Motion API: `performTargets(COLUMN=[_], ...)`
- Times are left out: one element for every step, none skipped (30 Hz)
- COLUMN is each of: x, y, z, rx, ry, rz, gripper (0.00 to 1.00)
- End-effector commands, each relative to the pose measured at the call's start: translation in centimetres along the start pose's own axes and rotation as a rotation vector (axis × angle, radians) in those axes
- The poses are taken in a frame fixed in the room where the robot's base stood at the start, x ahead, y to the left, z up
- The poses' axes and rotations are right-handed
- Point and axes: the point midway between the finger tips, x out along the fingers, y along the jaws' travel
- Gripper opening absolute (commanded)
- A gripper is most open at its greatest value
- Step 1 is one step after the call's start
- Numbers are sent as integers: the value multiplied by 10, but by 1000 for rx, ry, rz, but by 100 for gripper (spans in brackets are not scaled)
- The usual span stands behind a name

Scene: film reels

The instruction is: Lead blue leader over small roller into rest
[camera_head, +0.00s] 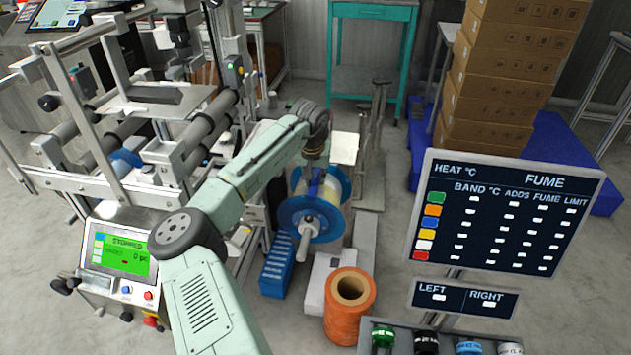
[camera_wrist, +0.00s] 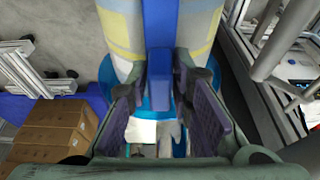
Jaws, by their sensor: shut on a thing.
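A reel with blue flanges (camera_head: 300,215) and pale wound film sits on a light shaft near the middle of the head view. In the wrist view the pale film (camera_wrist: 122,35) has yellow and grey bands. A blue leader (camera_wrist: 160,35) runs down the film's middle to my gripper (camera_wrist: 168,88). My gripper (camera_head: 316,150) is just above the reel, with its fingers shut on the leader's end. Several rollers (camera_head: 212,122) show on the machine to the left; I cannot tell which is the small roller. I cannot make out the rest for certain.
A machine frame (camera_head: 75,95) with a green "STOPPED" screen (camera_head: 125,248) stands left. An orange roll (camera_head: 349,310) and blue crate (camera_head: 277,265) stand below the reel. A signboard (camera_head: 505,215) is right, stacked cartons (camera_head: 500,80) behind it. Open floor lies between.

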Motion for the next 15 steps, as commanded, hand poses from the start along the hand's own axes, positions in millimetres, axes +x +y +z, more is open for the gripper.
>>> performTargets(x=[-2, -3, -3, -4, -5, -5, -6, -6, -7, -8, -8, -9, -10, -10, -11], y=[0, 0, 0, 0, 0, 0, 0, 0, 0, 0, 0, 0, 0, 0, 0], z=[-1, -1, -1, -1, -1, -2, -2, -2, -2, -2, -3, -3, -3, -3, -3], rx=[0, 0, 0, 0, 0, 0, 0, 0, 0, 0, 0, 0, 0, 0, 0], ry=[0, 0, 0, 0, 0, 0, 0, 0, 0, 0, 0, 0, 0, 0, 0], rz=[1, 1, 1, 1, 1, 1, 1, 1, 1, 1, 1, 0, 0, 0, 0], gripper=[0, 0, 0, 0, 0, 0, 0, 0, 0, 0, 0, 0, 0, 0, 0])
